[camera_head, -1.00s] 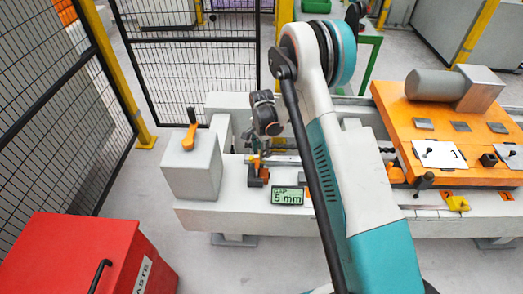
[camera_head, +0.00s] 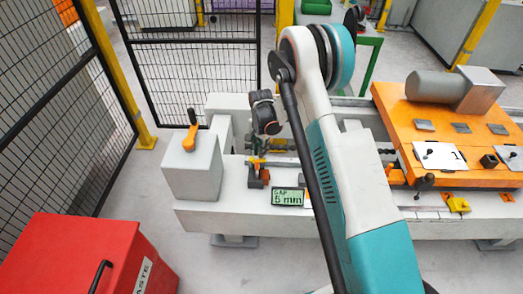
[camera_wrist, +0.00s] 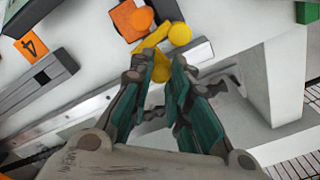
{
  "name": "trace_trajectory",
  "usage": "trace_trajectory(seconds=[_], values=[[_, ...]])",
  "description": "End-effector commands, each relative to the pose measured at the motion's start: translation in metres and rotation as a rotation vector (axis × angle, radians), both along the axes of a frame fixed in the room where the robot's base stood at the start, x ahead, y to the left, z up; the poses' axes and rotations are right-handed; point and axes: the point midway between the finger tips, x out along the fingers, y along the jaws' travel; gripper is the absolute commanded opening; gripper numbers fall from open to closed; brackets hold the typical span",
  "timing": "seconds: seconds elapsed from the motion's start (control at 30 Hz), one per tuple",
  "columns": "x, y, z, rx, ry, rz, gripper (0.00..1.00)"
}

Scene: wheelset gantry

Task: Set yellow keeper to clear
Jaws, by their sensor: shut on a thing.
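The yellow keeper (camera_wrist: 160,38) is a small yellow lever with a round knob, beside an orange block (camera_wrist: 131,19) in the wrist view. My gripper (camera_wrist: 162,68) has its fingertips closed around its near end. In the head view my gripper (camera_head: 258,144) reaches down at the left part of the light grey bench. The keeper (camera_head: 255,162) shows there only as a small yellow patch, partly hidden by the fingers. A small display (camera_head: 288,197) in front reads "GAP 5 mm".
An orange plate with a grey cylinder (camera_head: 430,84) is at the right. A red waste bin (camera_head: 75,255) is front left. A black mesh fence (camera_head: 190,85) stands behind.

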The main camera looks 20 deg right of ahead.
Motion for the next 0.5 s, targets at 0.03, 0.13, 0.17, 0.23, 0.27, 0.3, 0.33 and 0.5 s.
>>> trace_trajectory(seconds=[0.03, 0.13, 0.17, 0.23, 0.27, 0.3, 0.33, 0.5], values=[[0.002, 0.0, 0.0, -0.001, -0.001, 0.04, 0.0], [0.006, 0.001, 0.0, -0.002, -0.001, 0.135, 0.0], [0.008, 0.002, 0.0, -0.002, -0.001, 0.163, 0.0], [0.01, 0.003, 0.0, -0.002, -0.001, 0.23, 0.0], [0.011, 0.003, 0.0, -0.002, -0.001, 0.259, 0.0], [0.013, 0.004, 0.0, -0.002, -0.001, 0.297, 0.0], [0.014, 0.005, 0.0, -0.002, -0.001, 0.326, 0.0], [0.019, 0.009, 0.0, -0.001, -0.001, 0.487, 0.0]])
